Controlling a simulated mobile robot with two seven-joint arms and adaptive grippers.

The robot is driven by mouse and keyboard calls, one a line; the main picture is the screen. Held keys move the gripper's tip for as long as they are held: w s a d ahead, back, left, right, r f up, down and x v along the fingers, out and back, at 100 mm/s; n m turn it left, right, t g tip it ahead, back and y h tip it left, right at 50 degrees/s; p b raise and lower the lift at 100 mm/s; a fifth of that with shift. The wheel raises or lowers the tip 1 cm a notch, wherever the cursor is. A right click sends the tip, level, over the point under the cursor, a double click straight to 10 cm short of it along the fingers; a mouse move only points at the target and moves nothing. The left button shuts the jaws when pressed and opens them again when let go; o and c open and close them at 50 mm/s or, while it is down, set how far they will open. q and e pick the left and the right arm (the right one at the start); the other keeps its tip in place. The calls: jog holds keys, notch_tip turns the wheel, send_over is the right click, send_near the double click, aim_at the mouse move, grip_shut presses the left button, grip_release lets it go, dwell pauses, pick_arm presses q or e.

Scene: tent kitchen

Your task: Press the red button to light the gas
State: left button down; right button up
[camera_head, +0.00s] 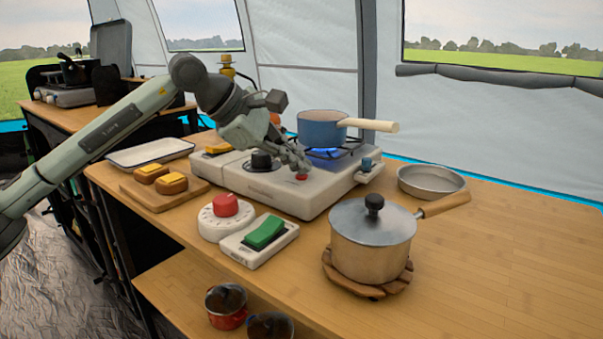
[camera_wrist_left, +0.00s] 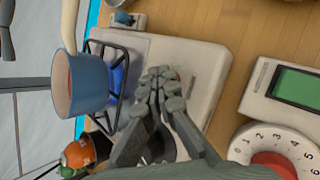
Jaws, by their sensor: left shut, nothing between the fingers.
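The white gas stove (camera_head: 280,192) stands on the wooden table. A small red button (camera_head: 301,177) is on its top near the front right. My left gripper (camera_head: 300,165) is shut and empty, its fingertips right at the red button; I cannot tell if they touch it. In the left wrist view, the shut fingertips (camera_wrist_left: 163,85) cover most of the button. A blue flame (camera_head: 322,153) glows on the burner under the blue pot (camera_head: 321,131). A black knob (camera_head: 262,159) is left of the gripper. My right gripper is not in view.
A white dial timer with a red top (camera_head: 226,204) and a white box with a green switch (camera_head: 265,232) stand before the stove. A lidded saucepan (camera_head: 372,238) and a round metal pan (camera_head: 432,181) are to the right. The right table area is clear.

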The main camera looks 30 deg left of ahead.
aim_at(297, 177)
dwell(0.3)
pick_arm(q)
jog(key=shift+r+p, duration=0.8)
jog(key=shift+r, duration=0.1)
notch_tip(297, 177, up, 5)
jog(key=p, duration=0.4)
dwell(0.6)
